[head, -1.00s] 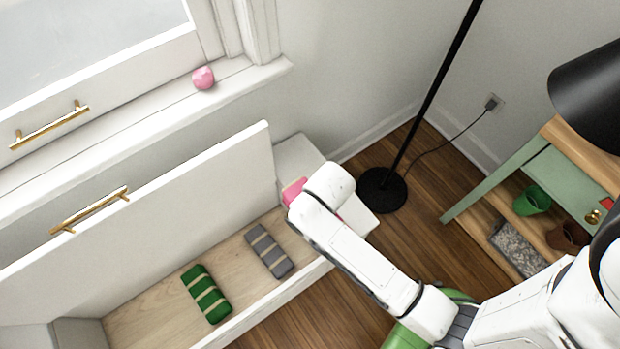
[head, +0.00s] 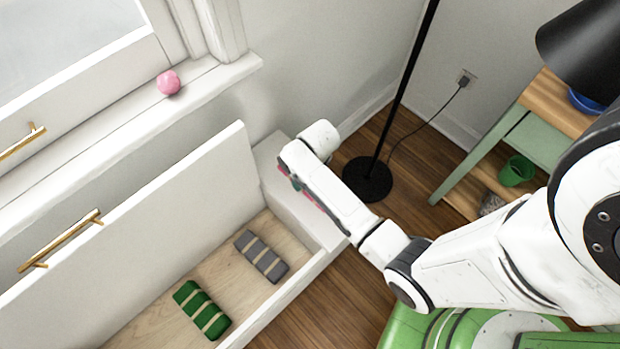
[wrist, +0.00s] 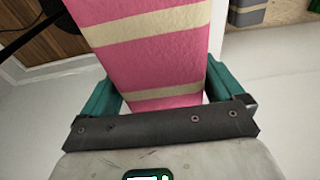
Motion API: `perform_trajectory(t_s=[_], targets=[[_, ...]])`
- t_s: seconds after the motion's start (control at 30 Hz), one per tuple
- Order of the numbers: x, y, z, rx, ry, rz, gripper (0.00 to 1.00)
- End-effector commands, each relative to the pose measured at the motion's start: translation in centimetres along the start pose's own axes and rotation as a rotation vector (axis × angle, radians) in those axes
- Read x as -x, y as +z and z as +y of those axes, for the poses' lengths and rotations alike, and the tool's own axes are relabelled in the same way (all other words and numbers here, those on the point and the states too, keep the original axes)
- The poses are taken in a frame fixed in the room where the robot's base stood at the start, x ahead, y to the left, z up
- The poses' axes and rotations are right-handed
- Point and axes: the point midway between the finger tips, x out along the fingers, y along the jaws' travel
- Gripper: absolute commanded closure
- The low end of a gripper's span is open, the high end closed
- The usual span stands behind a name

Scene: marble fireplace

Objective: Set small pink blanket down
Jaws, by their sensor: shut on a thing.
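The small pink blanket (wrist: 150,60) has tan bands and fills the space between my gripper's teal fingers in the wrist view. My gripper (wrist: 163,85) is shut on it. In the head view my gripper (head: 296,184) is over the white ledge (head: 322,228) at the far end of the open drawer, and my arm hides most of the blanket. Only thin pink edges of the blanket (head: 311,201) show there. I cannot tell whether the blanket touches the ledge.
In the drawer (head: 160,318) lie a banded grey blanket (head: 261,256) and a banded green blanket (head: 202,310). A pink ball (head: 168,82) sits on the sill. A black lamp base (head: 367,179) stands on the floor near a green-legged table (head: 480,155).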

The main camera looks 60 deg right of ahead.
Motion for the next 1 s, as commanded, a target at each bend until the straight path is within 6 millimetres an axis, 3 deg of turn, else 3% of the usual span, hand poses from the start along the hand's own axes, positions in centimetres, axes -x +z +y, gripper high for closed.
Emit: perform_trajectory(t_s=[0.33,0.77,0.8,1.0], targets=[[-3.6,0.1,0.6,-0.001,0.0,-0.001,0.42],[-4.2,0.1,0.5,0.0,0.0,0.001,0.42],[-4.1,0.1,0.5,-0.001,0.0,0.0,0.02],[-4.1,0.1,0.5,-0.001,0.0,0.0,0.0]])
